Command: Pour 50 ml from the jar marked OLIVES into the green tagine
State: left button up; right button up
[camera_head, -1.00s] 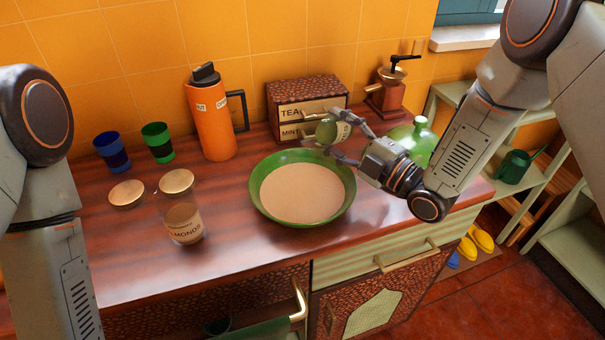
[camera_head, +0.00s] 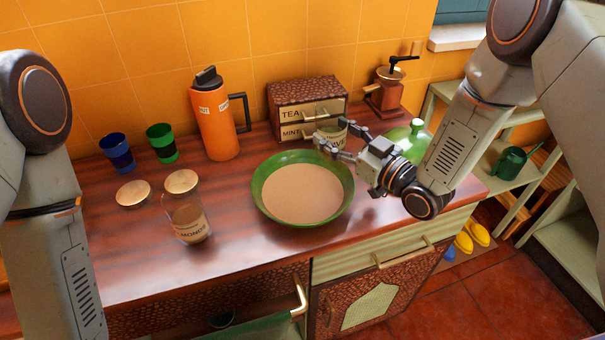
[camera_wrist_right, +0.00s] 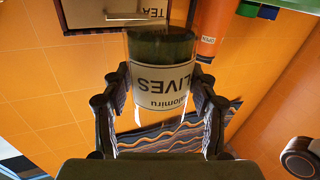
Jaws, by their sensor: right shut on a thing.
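My right gripper (camera_head: 338,143) is shut on the OLIVES jar (camera_head: 334,131), a clear glass jar with a cream label. It holds the jar above the far right rim of the green tagine (camera_head: 263,209), a wide dish with a beige inside. In the right wrist view the jar (camera_wrist_right: 163,80) sits between the fingers (camera_wrist_right: 163,115), its label upside down and dark green contents in the end at the picture's top. The jar looks about upright, and no stream shows. A green tagine lid (camera_head: 417,126) stands partly behind my right wrist. My left gripper is out of view.
An ALMONDS jar (camera_head: 188,220) stands left of the tagine, near a gold lid (camera_head: 133,193). Behind are blue (camera_head: 117,152) and green (camera_head: 162,143) cups, an orange flask (camera_head: 215,125), a TEA drawer box (camera_head: 305,94) and a grinder (camera_head: 388,90). The front left counter is clear.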

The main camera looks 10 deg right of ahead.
aim_at(345, 123)
jog(key=shift+w+d+f+m, duration=0.1)
jog(key=shift+d+f+m, duration=0.25)
jog(key=shift+m, duration=0.05)
jog(key=shift+a+r, duration=0.1)
jog(key=shift+r, duration=0.2)
jog(key=shift+r+p, duration=0.35)
jog(key=shift+p, duration=0.1)
notch_tip(345, 123, up, 2)
jog(key=shift+r+p, duration=0.1)
jog(key=shift+p, duration=0.8)
jog(key=shift+r, duration=0.4)
jog(key=shift+f, duration=0.15)
